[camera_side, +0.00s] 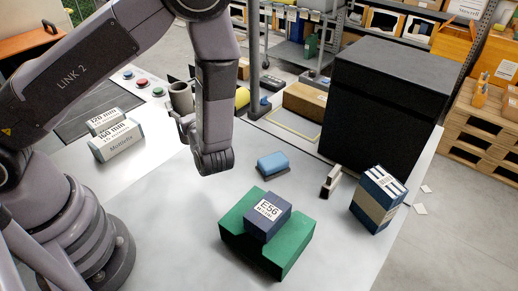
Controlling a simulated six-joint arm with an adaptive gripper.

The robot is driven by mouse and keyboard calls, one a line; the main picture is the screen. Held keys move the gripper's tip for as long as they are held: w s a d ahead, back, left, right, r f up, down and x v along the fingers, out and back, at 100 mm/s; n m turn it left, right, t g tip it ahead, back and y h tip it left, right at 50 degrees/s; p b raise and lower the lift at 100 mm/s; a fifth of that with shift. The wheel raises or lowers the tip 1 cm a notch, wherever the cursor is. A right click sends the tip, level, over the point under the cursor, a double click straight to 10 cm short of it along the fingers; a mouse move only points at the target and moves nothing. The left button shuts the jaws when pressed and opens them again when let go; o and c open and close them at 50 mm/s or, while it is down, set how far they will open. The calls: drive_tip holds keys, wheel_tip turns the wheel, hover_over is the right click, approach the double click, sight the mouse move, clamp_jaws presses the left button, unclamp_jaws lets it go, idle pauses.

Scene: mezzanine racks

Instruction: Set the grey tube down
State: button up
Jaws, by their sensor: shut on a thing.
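The grey tube (181,97) is upright at the left of my wrist in the side view, with its open top end showing. My gripper (184,119) is shut on the tube, around its lower part. My wrist and the gripper hide part of the tube, and I cannot tell how high its lower end is above the white table (165,200).
Two labelled grey blocks (117,141) lie left of the gripper. A green block (285,250) with a blue E56 box (268,213), a light blue block (273,163) and a blue-and-tan box (378,199) stand to the right. A large black box (385,105) is behind.

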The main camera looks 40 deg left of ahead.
drive_tip(key=w+f, duration=1.2)
drive_tip(key=shift+w+a+f, duration=0.2)
drive_tip(key=shift+a, duration=0.1)
drive_tip(key=shift+f, duration=0.1)
drive_tip(key=o, duration=1.1)
drive_tip(key=shift+o, duration=0.2)
